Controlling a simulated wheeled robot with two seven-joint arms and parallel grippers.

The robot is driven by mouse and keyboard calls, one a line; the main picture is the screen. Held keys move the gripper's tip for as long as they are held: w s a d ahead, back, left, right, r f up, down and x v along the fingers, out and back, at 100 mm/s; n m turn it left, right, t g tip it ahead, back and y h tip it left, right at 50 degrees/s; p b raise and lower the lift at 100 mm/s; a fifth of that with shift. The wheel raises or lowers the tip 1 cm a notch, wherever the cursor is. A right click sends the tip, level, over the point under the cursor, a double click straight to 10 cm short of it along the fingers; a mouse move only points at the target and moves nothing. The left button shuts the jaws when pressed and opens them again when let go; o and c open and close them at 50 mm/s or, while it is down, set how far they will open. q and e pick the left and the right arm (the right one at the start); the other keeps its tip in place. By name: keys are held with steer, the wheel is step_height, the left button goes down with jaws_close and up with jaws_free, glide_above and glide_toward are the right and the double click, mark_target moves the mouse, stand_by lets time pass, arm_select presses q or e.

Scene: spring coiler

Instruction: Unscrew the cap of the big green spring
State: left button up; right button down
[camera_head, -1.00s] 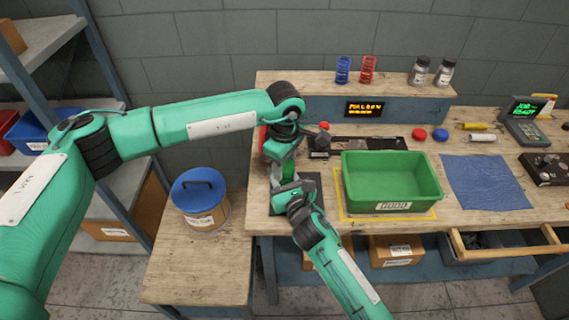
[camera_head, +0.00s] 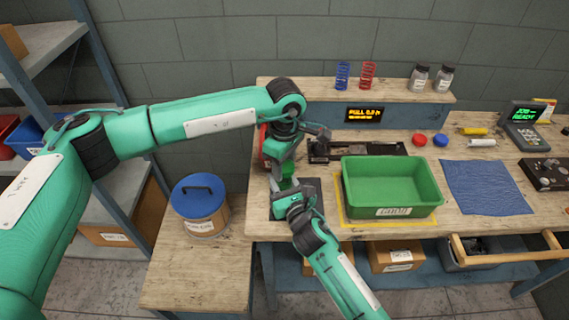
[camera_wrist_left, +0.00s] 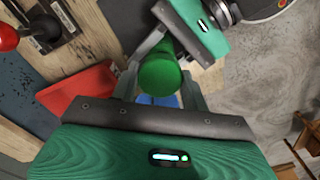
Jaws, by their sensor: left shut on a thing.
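A green cylinder (camera_wrist_left: 160,75), seen end-on in the left wrist view, stands between the fingers of my left gripper (camera_wrist_left: 160,92). In the head view only a small green part (camera_head: 287,183) shows between the two grippers. My left gripper (camera_head: 281,180) comes from above and is shut on this green piece. My right gripper (camera_head: 290,196) is just below, close to the same piece. Its palm shows at the top right of the left wrist view, with grey fingers near the cylinder. Whether its fingers touch is unclear. Spring coils and the line between cap and spring are hidden.
A green bin (camera_head: 392,190) stands close to the right of the grippers. A dark mat (camera_head: 312,187) lies under them. A lever device (camera_head: 355,150) is behind. Blue (camera_head: 342,76) and red (camera_head: 367,75) springs stand on the shelf. A blue cloth (camera_head: 486,187) lies right.

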mark_target(290, 163)
arm_select(q)
steer(key=shift+r, duration=1.95)
steer(key=m, duration=0.1)
steer(key=d+f+m, duration=0.1)
steer(key=m, duration=0.1)
steer(key=shift+w+d+m, duration=0.25)
steer(key=shift+w+m, duration=0.05)
steer(key=shift+w, duration=0.05)
steer(key=d+f+m, duration=0.1)
steer(key=f+m, duration=0.3)
steer(key=w+d+f+m, duration=0.1)
steer(key=d+f+m, duration=0.1)
steer(key=f+m, duration=0.3)
steer(key=w+d+f+m, duration=0.1)
steer(key=d+f+m, duration=0.1)
steer(key=f+m, duration=0.2)
steer(key=shift+w+f+m, duration=0.15)
steer(key=shift+f+m, duration=0.2)
steer(key=shift+m, duration=0.35)
steer(key=shift+f, duration=0.1)
steer(key=o, duration=1.1)
step_height(290, 163, up, 12)
steer(key=shift+r, duration=0.15)
